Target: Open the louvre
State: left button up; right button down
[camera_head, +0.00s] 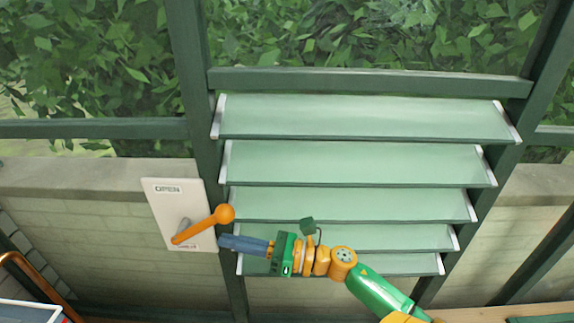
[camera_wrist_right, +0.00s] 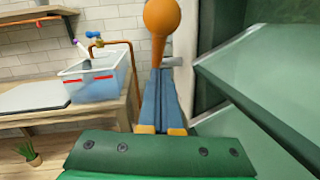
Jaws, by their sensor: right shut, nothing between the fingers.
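The louvre (camera_head: 355,163) is a stack of several pale green glass slats with light end clips, set in a dark green frame. The slats look tilted, and in the right wrist view the slat edges (camera_wrist_right: 255,85) stick out at the right. Left of it, a white plate marked OPEN (camera_head: 160,205) carries an orange lever (camera_head: 205,226) with a round knob, pointing right and slightly up. My right gripper (camera_head: 222,241) is shut and empty, just below the knob. In the right wrist view the knob (camera_wrist_right: 162,16) stands just beyond the blue fingertips; contact is unclear. My left gripper is not in view.
Dark green posts (camera_head: 205,150) frame the louvre, with a pale brick wall (camera_head: 90,215) below. The right wrist view shows a bench (camera_wrist_right: 75,118) with a clear tub (camera_wrist_right: 95,78) and a copper pipe (camera_wrist_right: 132,60) at left. A potted plant (camera_wrist_right: 28,155) stands low.

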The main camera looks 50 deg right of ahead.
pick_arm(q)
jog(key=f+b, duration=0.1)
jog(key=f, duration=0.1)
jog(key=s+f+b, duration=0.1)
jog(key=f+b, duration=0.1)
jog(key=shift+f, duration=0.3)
pick_arm(e)
jog(key=f+v, duration=0.1)
jog(key=v, duration=1)
jog(key=shift+s, duration=0.25)
jog(key=shift+w+a, duration=0.1)
jog(key=shift+w, duration=0.05)
